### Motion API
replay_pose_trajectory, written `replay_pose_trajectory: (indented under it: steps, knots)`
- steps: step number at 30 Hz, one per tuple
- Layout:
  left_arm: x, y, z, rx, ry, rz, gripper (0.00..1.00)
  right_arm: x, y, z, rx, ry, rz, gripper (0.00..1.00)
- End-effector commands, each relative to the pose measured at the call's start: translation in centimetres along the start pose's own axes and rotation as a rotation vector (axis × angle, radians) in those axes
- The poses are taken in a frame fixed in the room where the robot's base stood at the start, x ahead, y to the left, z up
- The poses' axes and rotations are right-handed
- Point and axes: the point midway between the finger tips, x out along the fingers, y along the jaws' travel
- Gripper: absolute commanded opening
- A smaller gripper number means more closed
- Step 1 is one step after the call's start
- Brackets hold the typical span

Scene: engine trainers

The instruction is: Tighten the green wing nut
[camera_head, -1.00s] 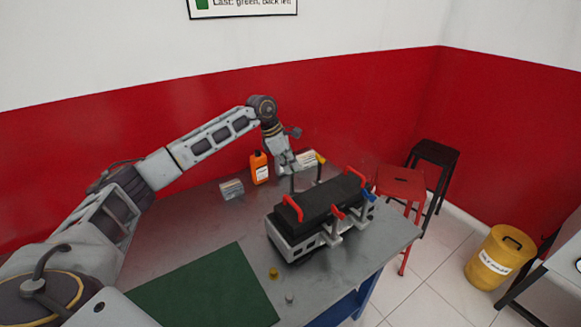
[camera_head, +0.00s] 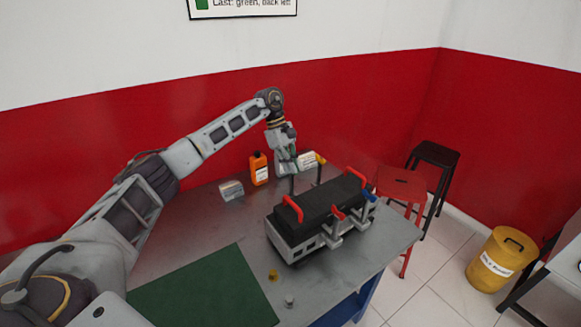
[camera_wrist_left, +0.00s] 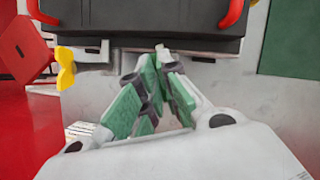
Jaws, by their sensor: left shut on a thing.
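The engine trainer (camera_head: 295,245) is a grey block with a black cover and red handles on the metal table. My left gripper (camera_head: 291,172) reaches down at its back left corner, over a post there. In the left wrist view the fingers (camera_wrist_left: 160,62) come together at the edge of the engine trainer, shut on the green wing nut, which they mostly hide. The fingers carry green pads, so the nut's own green is hard to pick out. My right gripper is out of view.
A yellow wing nut (camera_head: 320,158) stands on the back right post; red (camera_head: 338,213) and blue (camera_head: 369,196) ones are at the front. An orange bottle (camera_head: 259,168) and small boxes stand behind. A green mat (camera_head: 205,290) and small loose parts lie in front.

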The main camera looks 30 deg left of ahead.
Motion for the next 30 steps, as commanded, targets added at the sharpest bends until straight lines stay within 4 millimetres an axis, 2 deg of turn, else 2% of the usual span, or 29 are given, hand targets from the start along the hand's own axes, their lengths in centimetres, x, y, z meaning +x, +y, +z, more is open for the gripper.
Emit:
replay_pose_trajectory:
  steps: [6,15,30]
  knots:
    - [0.2,0.1,0.0,0.142,0.001,-0.063,0.00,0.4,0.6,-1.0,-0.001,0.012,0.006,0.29]
    - [0.2,0.1,0.0,0.288,0.001,-0.124,0.00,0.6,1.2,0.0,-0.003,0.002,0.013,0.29]
    - [0.2,0.1,-0.1,0.344,0.002,-0.147,0.00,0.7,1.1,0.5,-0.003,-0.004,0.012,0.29]
